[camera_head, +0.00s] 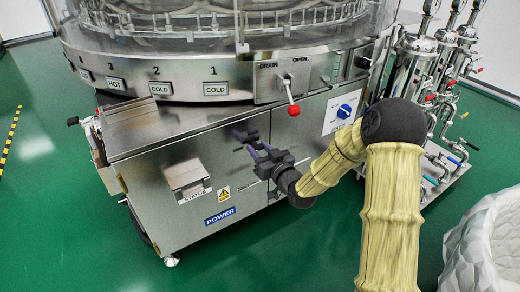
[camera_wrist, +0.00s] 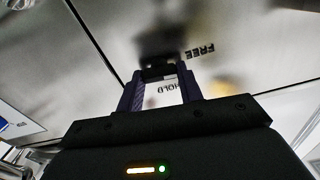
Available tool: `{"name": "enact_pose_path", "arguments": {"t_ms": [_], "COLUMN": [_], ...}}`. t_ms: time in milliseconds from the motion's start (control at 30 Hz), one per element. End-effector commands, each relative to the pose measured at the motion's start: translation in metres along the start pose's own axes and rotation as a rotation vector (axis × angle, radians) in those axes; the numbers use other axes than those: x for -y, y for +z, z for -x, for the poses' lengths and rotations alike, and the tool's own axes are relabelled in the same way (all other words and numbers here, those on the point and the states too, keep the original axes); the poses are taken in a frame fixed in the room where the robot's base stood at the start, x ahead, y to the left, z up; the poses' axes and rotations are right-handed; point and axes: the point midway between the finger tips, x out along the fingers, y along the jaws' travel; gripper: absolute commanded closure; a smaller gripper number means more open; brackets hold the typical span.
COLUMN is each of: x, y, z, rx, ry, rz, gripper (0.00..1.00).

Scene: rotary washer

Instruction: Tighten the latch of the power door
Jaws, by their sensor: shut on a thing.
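The power door (camera_head: 158,217) is the steel front panel with the blue POWER label, and it looks closed. Its latch is a small dark handle (camera_head: 240,134) near the door's upper right edge. In the wrist view the latch (camera_wrist: 158,42) is a dark, blurred shape just beyond the fingertips, with FREE and HOLD printed on the steel near it. My gripper (camera_head: 252,148) reaches in from the right. Its purple fingers (camera_wrist: 160,80) are shut on the latch, one on each side. The exact contact is partly hidden.
A status box (camera_head: 187,178) and a yellow warning sticker (camera_head: 223,194) are on the door. A red-knobbed lever (camera_head: 293,110) sticks out above my gripper. A blue dial (camera_head: 344,111) is to the right. Green floor (camera_head: 80,240) is open in front.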

Motion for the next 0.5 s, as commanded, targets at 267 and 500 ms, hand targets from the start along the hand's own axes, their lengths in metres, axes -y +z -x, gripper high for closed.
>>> {"name": "enact_pose_path", "arguments": {"t_ms": [267,500], "x": [-0.0005,-0.0011], "y": [-0.0022,-0.0032], "z": [0.0005,0.0006], "rx": [0.003,0.004], "ry": [0.001,0.002], "rz": [-0.133,-0.329], "gripper": [0.86,0.86]}}
